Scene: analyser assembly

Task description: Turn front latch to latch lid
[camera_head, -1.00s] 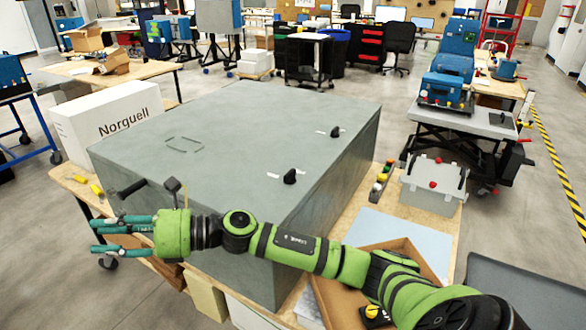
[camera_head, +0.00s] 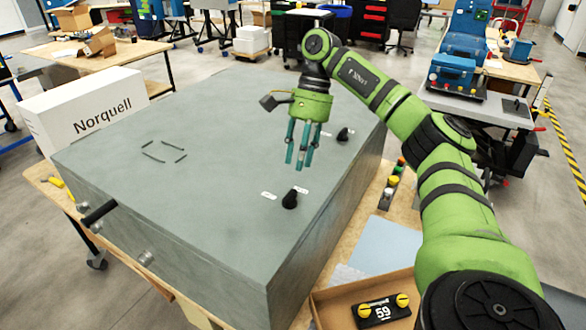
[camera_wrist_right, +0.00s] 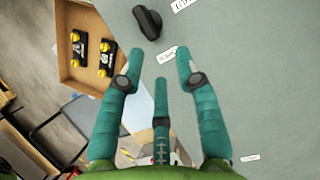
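The grey lid (camera_head: 225,165) lies flat and closed on a large grey box. A black latch knob (camera_head: 290,199) sits near its right edge, closer to me, between two small white labels. A second black latch knob (camera_head: 344,135) sits farther back. My right gripper (camera_head: 300,165) points down over the lid, just behind the nearer knob and apart from it. In the right wrist view, its teal fingers (camera_wrist_right: 158,66) are spread with nothing between them. A black knob (camera_wrist_right: 147,20) shows there beyond the fingertips, beside white labels. My left gripper is out of view.
A cardboard tray (camera_head: 330,300) with a black part marked 59 (camera_head: 380,310) stands at the front right. Coloured buttons (camera_head: 392,182) lie beside the box. A white Norquell carton (camera_head: 80,112) stands at left.

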